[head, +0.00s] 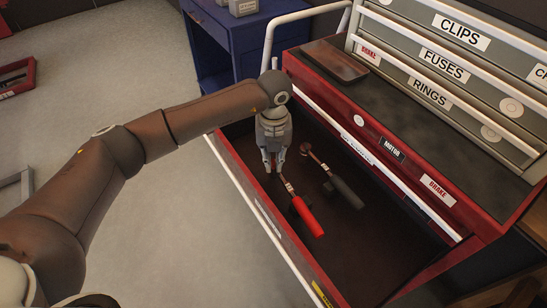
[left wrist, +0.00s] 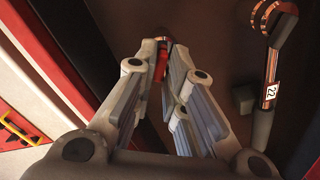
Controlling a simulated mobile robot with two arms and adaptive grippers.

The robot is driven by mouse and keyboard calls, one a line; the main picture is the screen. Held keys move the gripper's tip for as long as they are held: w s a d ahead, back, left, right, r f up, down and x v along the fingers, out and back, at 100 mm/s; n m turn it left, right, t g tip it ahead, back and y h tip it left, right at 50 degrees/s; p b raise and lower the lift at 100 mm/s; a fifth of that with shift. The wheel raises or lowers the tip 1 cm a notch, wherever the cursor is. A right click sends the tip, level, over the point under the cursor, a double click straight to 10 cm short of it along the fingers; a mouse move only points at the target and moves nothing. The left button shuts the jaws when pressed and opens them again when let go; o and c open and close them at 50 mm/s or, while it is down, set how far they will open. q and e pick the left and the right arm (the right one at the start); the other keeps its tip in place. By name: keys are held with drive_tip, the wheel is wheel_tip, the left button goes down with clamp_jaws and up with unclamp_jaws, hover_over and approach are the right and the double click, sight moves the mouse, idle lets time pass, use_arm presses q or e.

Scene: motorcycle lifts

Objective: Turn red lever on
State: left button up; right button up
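The red lever (head: 308,216) lies in the open drawer, its red handle pointing toward the lower right and its thin rod toward the upper left. My left gripper (head: 274,168) hangs fingers-down over the drawer, close to the rod end of this lever. Its fingers are apart, and I see no firm grip. In the left wrist view a small red piece (left wrist: 161,64) shows between the fingertips (left wrist: 165,50); most of it is hidden by the fingers. I cannot tell whether they touch it. My right gripper is not in view.
A black-handled lever (head: 345,190) lies just right of the red one; the left wrist view shows its numbered tag (left wrist: 271,92). The red drawer (head: 236,180) has raised walls. The cabinet (head: 430,95) with labelled small drawers rises behind it. A blue cart (head: 225,35) stands behind.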

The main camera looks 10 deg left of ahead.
sight(274, 163)
use_arm(q)
clamp_jaws()
drive_tip(key=shift+f+m+b, duration=0.1)
drive_tip(key=shift+m+b, duration=0.3)
drive_tip(key=shift+b, duration=0.15)
drive_tip(key=o, duration=0.5)
unclamp_jaws()
wheel_tip(274, 163, up, 12)
drive_tip(key=shift+r, duration=0.1)
